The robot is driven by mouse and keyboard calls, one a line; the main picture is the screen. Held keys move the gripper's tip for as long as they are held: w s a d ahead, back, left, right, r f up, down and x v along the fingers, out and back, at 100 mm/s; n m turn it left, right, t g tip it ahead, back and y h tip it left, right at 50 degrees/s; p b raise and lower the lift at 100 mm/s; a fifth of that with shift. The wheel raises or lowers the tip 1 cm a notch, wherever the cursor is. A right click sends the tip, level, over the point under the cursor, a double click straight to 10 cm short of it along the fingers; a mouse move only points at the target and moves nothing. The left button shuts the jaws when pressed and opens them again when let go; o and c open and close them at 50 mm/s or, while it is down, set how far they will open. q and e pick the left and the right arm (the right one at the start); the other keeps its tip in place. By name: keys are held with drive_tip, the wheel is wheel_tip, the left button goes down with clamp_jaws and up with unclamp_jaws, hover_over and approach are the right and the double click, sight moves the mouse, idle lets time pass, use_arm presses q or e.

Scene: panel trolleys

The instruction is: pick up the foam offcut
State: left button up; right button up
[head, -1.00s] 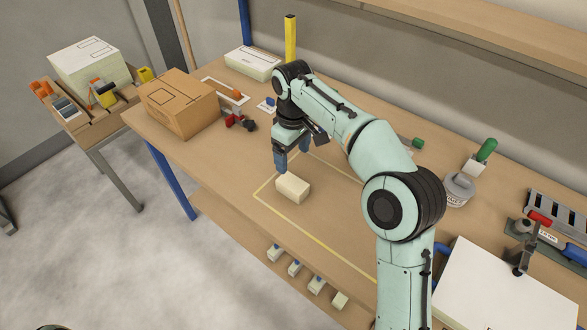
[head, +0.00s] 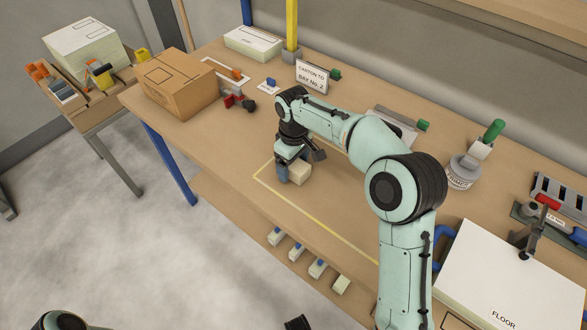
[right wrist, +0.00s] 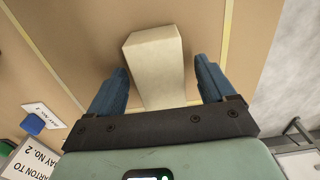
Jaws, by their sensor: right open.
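The foam offcut is a cream block (head: 301,173) lying on the wooden bench inside a yellow taped outline (head: 330,226). My right gripper (head: 290,175) is down at the offcut, with one blue finger showing at its left side. In the right wrist view, the offcut (right wrist: 155,62) lies between the two blue fingers of the open gripper (right wrist: 161,68). The far finger is hidden in the head view. My left gripper is not in view.
A brown carton (head: 176,83) and red-and-black clamp (head: 240,102) stand left on the bench. A sign (head: 311,76) and yellow post (head: 291,25) are behind. A white tub (head: 461,172) and white-topped stack (head: 510,275) are right. The taped area's front is clear.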

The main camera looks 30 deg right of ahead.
drive_tip(key=shift+f, duration=0.6)
drive_tip(key=c, duration=1)
drive_tip(key=shift+r, duration=0.1)
drive_tip(key=shift+c, duration=0.2)
